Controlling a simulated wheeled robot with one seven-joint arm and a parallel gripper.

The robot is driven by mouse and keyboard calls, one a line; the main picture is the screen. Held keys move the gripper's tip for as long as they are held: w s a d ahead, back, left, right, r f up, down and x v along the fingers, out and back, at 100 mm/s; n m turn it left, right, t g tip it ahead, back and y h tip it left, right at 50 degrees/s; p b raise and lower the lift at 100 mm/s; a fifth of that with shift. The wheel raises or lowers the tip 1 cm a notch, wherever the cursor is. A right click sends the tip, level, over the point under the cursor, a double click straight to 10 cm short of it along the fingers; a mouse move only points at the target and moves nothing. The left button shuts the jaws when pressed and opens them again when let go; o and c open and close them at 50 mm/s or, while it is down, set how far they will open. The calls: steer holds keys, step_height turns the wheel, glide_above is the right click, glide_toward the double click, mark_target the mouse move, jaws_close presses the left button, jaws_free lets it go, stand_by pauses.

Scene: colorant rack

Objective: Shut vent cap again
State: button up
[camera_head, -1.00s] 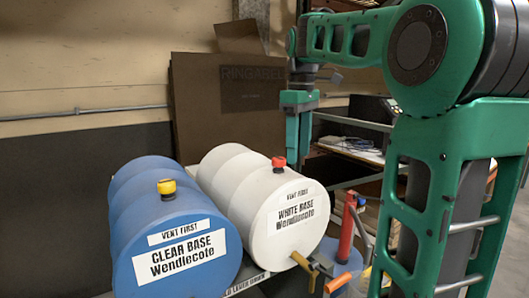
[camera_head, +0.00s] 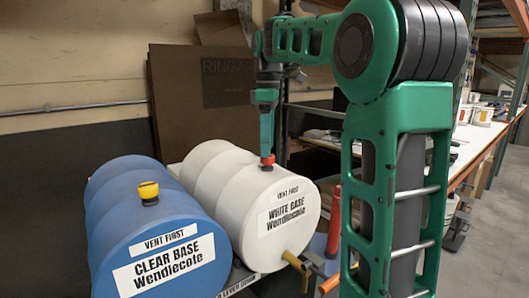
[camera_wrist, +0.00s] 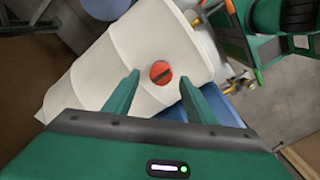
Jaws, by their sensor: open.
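A white drum (camera_head: 228,205) labelled White Base lies on its side, with a red vent cap (camera_head: 268,160) on its top near the labelled end. A blue drum (camera_head: 150,215) labelled Clear Base lies to its left, with a yellow cap (camera_head: 149,192) on top. My gripper (camera_head: 267,152) points down right over the red cap. In the wrist view, my gripper (camera_wrist: 158,82) is open, with its two green fingers apart, and the red cap (camera_wrist: 160,72) shows between and just beyond the fingertips. A dark slot line crosses the cap. I cannot tell whether the fingertips touch it.
A yellow-handled tap (camera_head: 296,262) sticks out low on the white drum's front. A red cylinder (camera_head: 334,222) stands right of the drum. Brown cardboard (camera_head: 200,100) leans behind the drums. A long bench (camera_head: 470,145) is at the right.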

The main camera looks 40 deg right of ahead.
mark_target(267, 161)
steer(key=shift+f, duration=1.25)
steer(key=shift+c, duration=0.6)
steer(key=c, duration=0.9)
